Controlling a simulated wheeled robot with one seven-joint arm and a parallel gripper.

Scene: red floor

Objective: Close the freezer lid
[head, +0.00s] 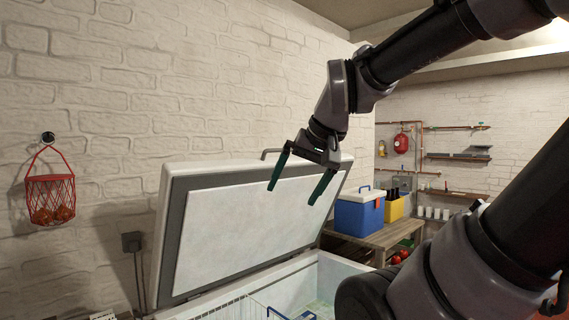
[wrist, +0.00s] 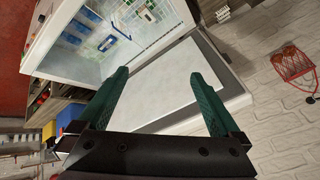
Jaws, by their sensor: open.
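The white freezer lid (head: 245,229) stands raised and tilted back toward the brick wall, with its pale inner panel and grey seal facing me. A metal handle (head: 272,153) shows at its top edge. The open freezer body (head: 318,276) is below it, cut off by the bottom of the head view. My gripper (head: 298,192) is open and empty, its two green fingers in front of the lid's upper right part. The wrist view shows the fingers (wrist: 163,95) spread, with the lid (wrist: 165,92) behind them and the freezer's inside (wrist: 110,40) beyond. I cannot tell whether they touch the lid.
A blue cooler (head: 359,212) and a yellow crate (head: 394,207) with bottles stand on a wooden bench (head: 378,240) right of the freezer. A red wire basket (head: 50,198) hangs on the left wall. A wall socket (head: 131,241) with a cable is beside the lid.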

